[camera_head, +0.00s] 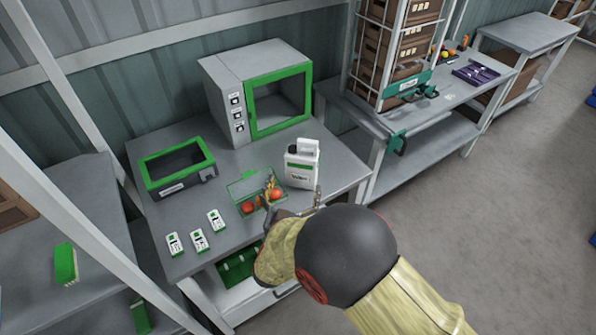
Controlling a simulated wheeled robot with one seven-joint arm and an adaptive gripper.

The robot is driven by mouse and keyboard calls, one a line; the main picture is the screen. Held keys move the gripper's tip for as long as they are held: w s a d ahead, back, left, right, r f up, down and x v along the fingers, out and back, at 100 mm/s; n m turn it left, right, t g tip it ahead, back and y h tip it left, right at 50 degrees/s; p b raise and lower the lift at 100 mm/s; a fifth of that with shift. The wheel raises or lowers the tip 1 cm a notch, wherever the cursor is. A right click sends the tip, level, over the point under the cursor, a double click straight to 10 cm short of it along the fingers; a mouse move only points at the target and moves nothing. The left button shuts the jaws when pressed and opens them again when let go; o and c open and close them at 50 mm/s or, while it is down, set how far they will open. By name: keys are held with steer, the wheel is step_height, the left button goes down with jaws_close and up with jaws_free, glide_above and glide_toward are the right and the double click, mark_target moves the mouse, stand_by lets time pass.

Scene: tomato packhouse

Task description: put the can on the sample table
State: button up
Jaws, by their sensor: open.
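A white can (302,166) with a dark cap and a green-marked label stands upright on a grey table (345,178), near its right front part. My gripper (293,190) is open at the table's front edge. One finger shows left of the can, by a clear box, and the other shows at the can's lower right. I cannot tell whether either finger touches the can. My arm hides part of the table's front edge. No label in view tells which table is the sample table.
A clear green box (241,190) with tomatoes sits left of the can. A green-framed oven-like cabinet (222,98), a green-rimmed device (180,168) and several small white packs (199,240) share the table. A bench (430,112) with a caged crate stack stands right.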

steer(key=shift+s+a, duration=0.1)
steer(key=shift+s, duration=0.7)
steer(key=w+r+g+y, duration=0.3)
steer(key=w+r+y, duration=0.15)
steer(key=r, duration=0.45)
steer(key=s+d+r+n+g+y, duration=0.2)
steer(key=s+d+r, duration=0.1)
steer(key=r, duration=0.4)
steer(key=s+d+r+g+h, duration=0.1)
steer(key=s+d+g, duration=0.1)
steer(key=s+d, duration=0.4)
steer(key=s+d+r+g+h, duration=0.1)
steer(key=s+d, duration=0.5)
steer(key=s, duration=0.6)
steer(key=s+d+r+g+h, duration=0.1)
steer(key=s+d+g, duration=0.3)
steer(key=s+d, duration=0.3)
steer(key=s, duration=0.2)
steer(key=shift+s, duration=0.4)
